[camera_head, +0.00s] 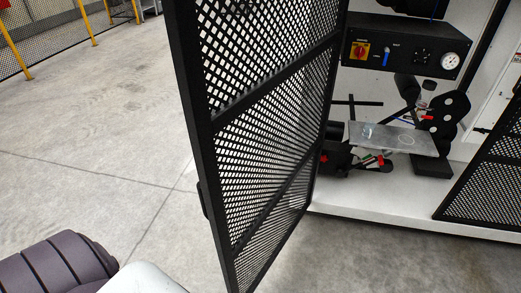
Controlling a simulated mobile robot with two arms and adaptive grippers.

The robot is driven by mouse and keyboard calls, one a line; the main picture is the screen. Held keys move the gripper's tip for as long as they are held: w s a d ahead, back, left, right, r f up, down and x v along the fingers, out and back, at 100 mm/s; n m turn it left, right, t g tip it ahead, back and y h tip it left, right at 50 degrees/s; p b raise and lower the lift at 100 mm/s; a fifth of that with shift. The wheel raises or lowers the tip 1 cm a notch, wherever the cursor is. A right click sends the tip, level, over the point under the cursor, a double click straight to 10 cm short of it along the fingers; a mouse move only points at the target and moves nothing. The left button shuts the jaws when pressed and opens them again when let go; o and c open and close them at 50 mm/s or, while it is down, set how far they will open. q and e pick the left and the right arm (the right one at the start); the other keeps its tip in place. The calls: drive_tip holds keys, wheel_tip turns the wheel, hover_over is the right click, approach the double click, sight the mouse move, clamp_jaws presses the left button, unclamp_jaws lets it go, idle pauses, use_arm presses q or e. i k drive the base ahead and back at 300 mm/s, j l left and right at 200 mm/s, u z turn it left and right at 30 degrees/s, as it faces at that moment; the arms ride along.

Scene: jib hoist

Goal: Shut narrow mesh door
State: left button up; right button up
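A narrow mesh door (262,128) with a black frame and two cross bars stands open. It swings out toward me from the cell opening, and its hinge side is by the cell's edge at the middle right. A small dark handle-like part (203,199) shows on the outer side of its free edge. The door's top and bottom corner run out of view. Neither gripper shows. A dark ribbed part and a pale rounded part at the lower left are mine.
Behind the door is a cell with a white base (372,209), a control box (407,47) with a gauge, and a metal plate (393,138) on a fixture. Another mesh panel (488,180) is at the right. Open concrete floor lies left; a yellow-post fence (50,44) stands at the back.

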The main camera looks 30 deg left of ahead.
sight(182, 23)
drive_tip(key=j, duration=0.5)
drive_tip(key=k+j+z, duration=0.15)
drive_tip(key=j, duration=0.8)
drive_tip(key=k+j+z, duration=0.1)
drive_tip(key=j, duration=0.35)
drive_tip(key=k+j, duration=0.1)
drive_tip(key=j, duration=0.35)
drive_tip(key=j+z, duration=0.25)
drive_tip(key=j, duration=0.1)
